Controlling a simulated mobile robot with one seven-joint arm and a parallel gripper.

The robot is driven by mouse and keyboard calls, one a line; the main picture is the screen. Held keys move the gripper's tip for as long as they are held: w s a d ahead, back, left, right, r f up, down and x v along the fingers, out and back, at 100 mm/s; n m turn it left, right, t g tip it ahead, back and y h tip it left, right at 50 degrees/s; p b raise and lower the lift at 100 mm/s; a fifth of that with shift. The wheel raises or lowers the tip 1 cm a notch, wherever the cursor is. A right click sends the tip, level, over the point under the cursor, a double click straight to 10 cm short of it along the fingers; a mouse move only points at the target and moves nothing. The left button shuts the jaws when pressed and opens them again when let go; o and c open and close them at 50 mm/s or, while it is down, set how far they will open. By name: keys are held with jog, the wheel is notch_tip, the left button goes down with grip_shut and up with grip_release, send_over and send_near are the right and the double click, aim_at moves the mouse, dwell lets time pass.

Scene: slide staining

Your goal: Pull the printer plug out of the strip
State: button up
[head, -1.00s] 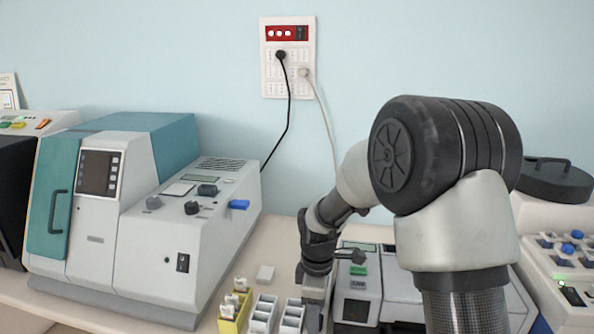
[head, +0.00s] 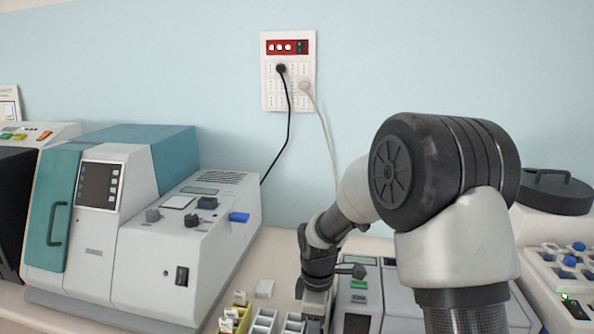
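The power strip (head: 273,98) is a white wall panel with a red top section. A black plug (head: 281,68) sits in its upper left, with a black cord running down behind the teal and grey machine. A white plug (head: 305,86) sits lower right, with a pale cord running down behind my arm. Which plug belongs to the printer cannot be told for certain. My arm stands at the right, its wrist low over the bench, well below the strip and apart from both plugs. My gripper's fingertips are not clearly seen near the bottom edge.
The large teal and grey machine (head: 150,255) fills the left. A grey device with a green button (head: 359,297) stands behind my wrist. Small racks (head: 264,321) lie at the bottom front. A white device with a dark round lid (head: 550,190) is at right. The wall around the strip is clear.

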dwell(0.3)
grip_shut()
jog(key=shift+r+p, duration=2.3)
jog(key=shift+r, duration=0.75)
